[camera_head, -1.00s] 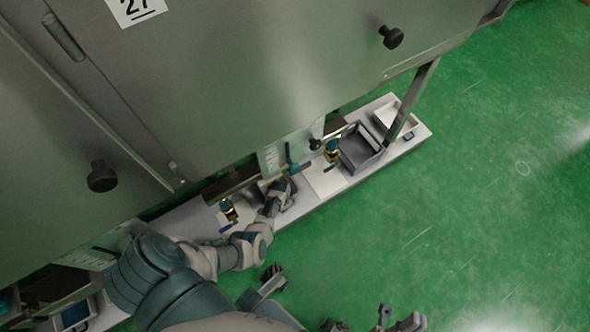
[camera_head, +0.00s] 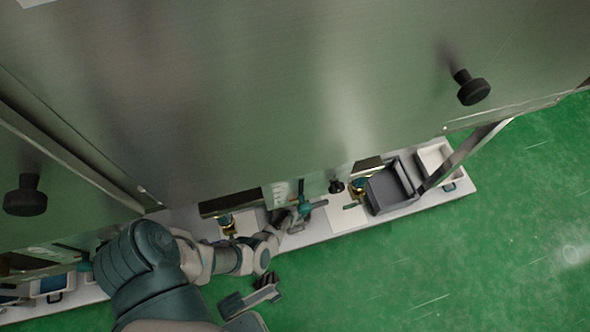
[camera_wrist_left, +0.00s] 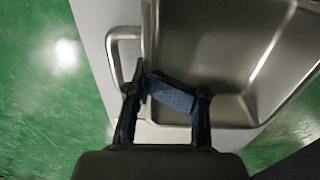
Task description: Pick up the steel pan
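The steel pan (camera_wrist_left: 222,60) fills the upper right of the left wrist view. It is a shiny rectangular pan, empty where I see it, with a looped handle (camera_wrist_left: 114,58) on its left side. My left gripper (camera_wrist_left: 145,80) is at the pan's handle-side edge. Its fingertips are close together around that edge, and one blue pad slants inward over the pan. In the head view my left gripper (camera_head: 283,223) is low at the shelf under the steel cabinet; the pan is largely hidden there.
The narrow white shelf (camera_head: 335,224) runs under the steel cabinet (camera_head: 250,100) with its black knobs. A grey bin (camera_head: 392,190) and a white tray (camera_head: 436,160) stand to the right. A teal item (camera_head: 306,207) is beside my gripper. Green floor is open in front.

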